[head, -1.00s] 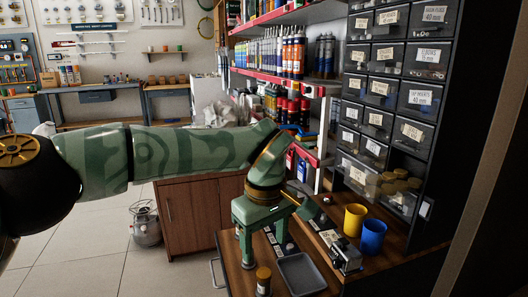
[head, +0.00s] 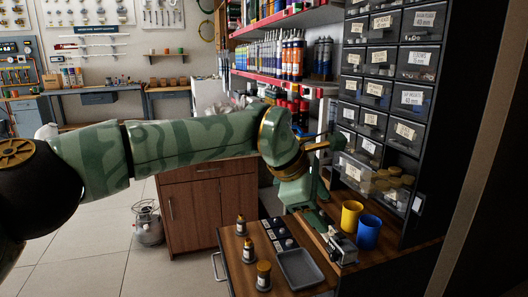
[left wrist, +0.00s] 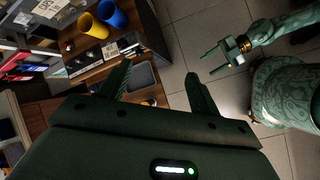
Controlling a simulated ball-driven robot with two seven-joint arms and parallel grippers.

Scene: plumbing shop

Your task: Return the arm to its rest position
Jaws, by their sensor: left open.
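My left arm (head: 190,143) reaches across the head view from the left. Its gripper (head: 318,205) is at the right end of the arm, angled down near the back of the wooden counter, and partly hidden by its own hand. In the left wrist view, the two fingers of my left gripper (left wrist: 160,82) stand well apart with nothing between them. My right gripper (left wrist: 206,63) shows at the upper right of that view, with its two fingers apart and empty, over the tiled floor. It does not show in the head view.
The counter holds a grey tray (head: 300,268), several small capped bottles (head: 248,250), a yellow cup (head: 351,217), a blue cup (head: 369,232) and a labelled box (head: 341,248). Labelled drawers (head: 412,98) rise behind.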

